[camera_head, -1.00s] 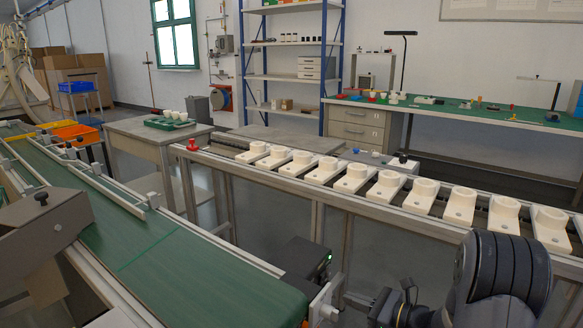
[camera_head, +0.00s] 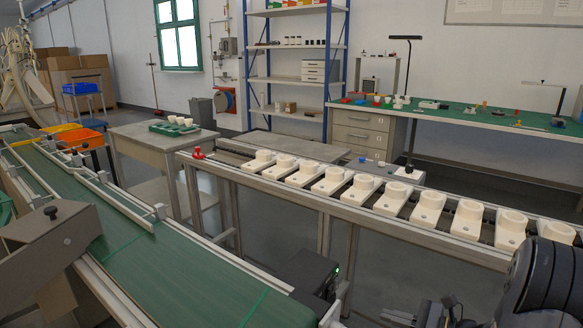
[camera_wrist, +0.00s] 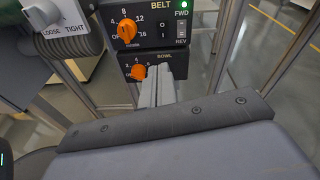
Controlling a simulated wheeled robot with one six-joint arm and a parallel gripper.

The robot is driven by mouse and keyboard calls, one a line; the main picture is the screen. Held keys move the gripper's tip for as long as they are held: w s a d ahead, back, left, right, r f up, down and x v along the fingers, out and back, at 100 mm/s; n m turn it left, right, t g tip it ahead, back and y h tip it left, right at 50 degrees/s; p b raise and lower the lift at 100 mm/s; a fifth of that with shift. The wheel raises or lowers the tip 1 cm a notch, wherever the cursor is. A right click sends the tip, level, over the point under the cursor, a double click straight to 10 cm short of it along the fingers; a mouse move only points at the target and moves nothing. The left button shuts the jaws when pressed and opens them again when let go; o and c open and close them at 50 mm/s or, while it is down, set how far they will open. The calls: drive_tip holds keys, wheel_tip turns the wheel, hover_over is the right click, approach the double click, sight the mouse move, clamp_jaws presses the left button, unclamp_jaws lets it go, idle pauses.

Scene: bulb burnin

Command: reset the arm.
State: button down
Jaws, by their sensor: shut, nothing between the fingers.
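My gripper (camera_wrist: 160,76) shows in the wrist view as two grey fingers pressed together, with nothing between them. Its tips point at a dark control panel (camera_wrist: 150,34) and overlap the lower BOWL section in the picture. Just left of the tips is the orange BOWL knob (camera_wrist: 138,71); I cannot tell whether they touch. The orange BELT knob (camera_wrist: 127,30) sits above, beside a lit green lamp and a FWD/REV switch.
A green conveyor belt (camera_head: 150,240) runs along the left. A metal rail (camera_head: 270,190) carries several cream fixtures (camera_head: 331,180). A dark box (camera_head: 308,275) with a green light stands by the belt's near end. A grey table (camera_head: 150,140) bears a green tray of white cups.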

wheel_tip(320, 180, up, 6)
drive_tip(key=w+a+n+g+h, duration=0.1)
drive_tip(key=n+g+h, duration=0.1)
drive_tip(key=n, duration=1.3)
drive_tip(key=shift+w+a+r+h, duration=0.15)
drive_tip(key=shift+a+r+h, duration=0.1)
drive_tip(key=shift+h, duration=0.65)
